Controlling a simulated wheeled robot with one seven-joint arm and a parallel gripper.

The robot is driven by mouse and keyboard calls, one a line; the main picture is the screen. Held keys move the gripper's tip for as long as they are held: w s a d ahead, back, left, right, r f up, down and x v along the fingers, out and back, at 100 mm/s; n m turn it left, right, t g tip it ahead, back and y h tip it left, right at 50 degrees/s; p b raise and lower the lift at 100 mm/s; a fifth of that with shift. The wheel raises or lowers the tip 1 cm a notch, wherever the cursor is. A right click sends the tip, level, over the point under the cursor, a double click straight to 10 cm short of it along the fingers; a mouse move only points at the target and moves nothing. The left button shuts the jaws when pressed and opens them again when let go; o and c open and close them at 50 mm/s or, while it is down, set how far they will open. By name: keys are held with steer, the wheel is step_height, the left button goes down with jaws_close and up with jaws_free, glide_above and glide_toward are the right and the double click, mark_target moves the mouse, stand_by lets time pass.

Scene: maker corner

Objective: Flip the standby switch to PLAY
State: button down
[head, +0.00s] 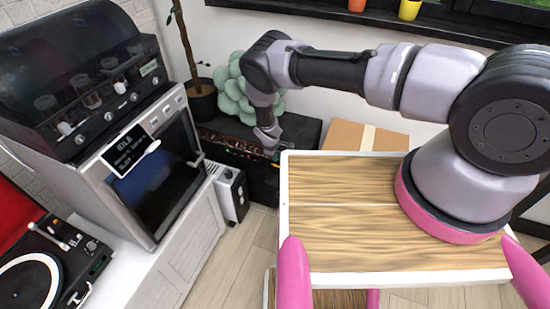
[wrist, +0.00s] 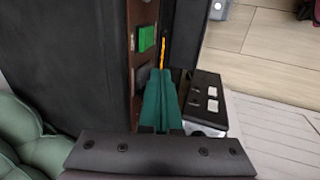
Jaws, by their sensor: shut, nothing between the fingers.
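My gripper (wrist: 163,72) shows in the wrist view as two teal fingers closed together and empty. Its tips are beside a brown panel (wrist: 133,45) on a dark box, with a lit green square (wrist: 147,40) and a dark grey square below it. A thin orange piece (wrist: 163,48) stands just beyond the fingertips. I cannot tell whether it is the standby switch or whether the fingers touch it. No PLAY label is readable.
A small box with white buttons (wrist: 211,98) lies right of the fingers. In the head view are a large grey machine (head: 205,215) at left, a turntable (head: 38,262), a potted plant (head: 203,98), a green cushion (head: 231,98) and a cardboard box (head: 345,135).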

steer(key=shift+w+f, duration=0.1)
steer(key=shift+f, duration=0.15)
